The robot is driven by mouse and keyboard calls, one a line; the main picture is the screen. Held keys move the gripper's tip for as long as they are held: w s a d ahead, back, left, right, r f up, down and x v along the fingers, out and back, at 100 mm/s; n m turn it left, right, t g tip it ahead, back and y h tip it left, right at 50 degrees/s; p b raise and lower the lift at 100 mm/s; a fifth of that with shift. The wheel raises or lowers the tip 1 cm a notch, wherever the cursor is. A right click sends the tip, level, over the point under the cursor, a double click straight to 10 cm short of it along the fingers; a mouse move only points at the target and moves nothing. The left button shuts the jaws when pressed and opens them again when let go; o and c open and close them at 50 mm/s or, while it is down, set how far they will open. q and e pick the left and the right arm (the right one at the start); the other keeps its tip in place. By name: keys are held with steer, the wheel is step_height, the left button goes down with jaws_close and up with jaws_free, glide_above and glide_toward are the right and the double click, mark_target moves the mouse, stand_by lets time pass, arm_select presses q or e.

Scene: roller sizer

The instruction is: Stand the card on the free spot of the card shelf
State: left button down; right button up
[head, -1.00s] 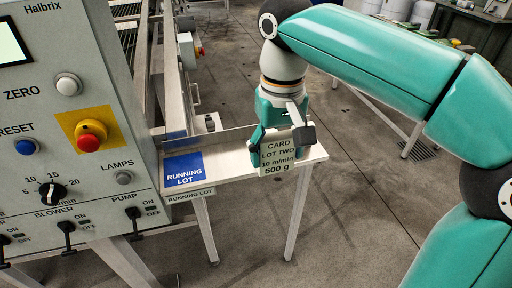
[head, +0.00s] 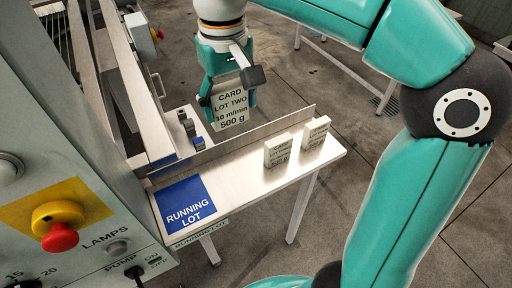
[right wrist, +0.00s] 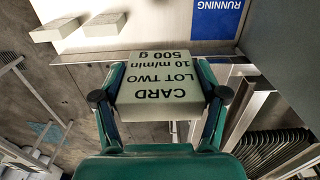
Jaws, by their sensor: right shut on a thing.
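The card (head: 231,112), pale with black print reading "CARD LOT TWO 10 m/min 500 g", is held upright in my right gripper (head: 228,100). In the head view it shows above and beyond the back rail of the card shelf (head: 235,183), apart from it. The right wrist view shows the fingers of my right gripper (right wrist: 160,98) on both sides of the card (right wrist: 158,88). The blue "RUNNING LOT" spot (head: 185,205) at the shelf's left end is bare. My left gripper is not in view.
Two pale cards (head: 283,151) (head: 316,132) stand on the right part of the shelf. A thin raised rail (head: 255,138) runs along its back edge. The control panel (head: 60,190) stands close on the left. Small parts (head: 188,128) lie behind the rail.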

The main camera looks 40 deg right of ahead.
steer(key=shift+w+f, duration=0.25)
steer(key=shift+f, duration=0.05)
steer(key=shift+a+f+b, duration=0.1)
steer(key=shift+f+b, duration=1)
steer(key=shift+f, duration=8.55)
steer(key=shift+f, duration=0.1)
steer(key=o, duration=1.2)
steer(key=shift+c, duration=0.2)
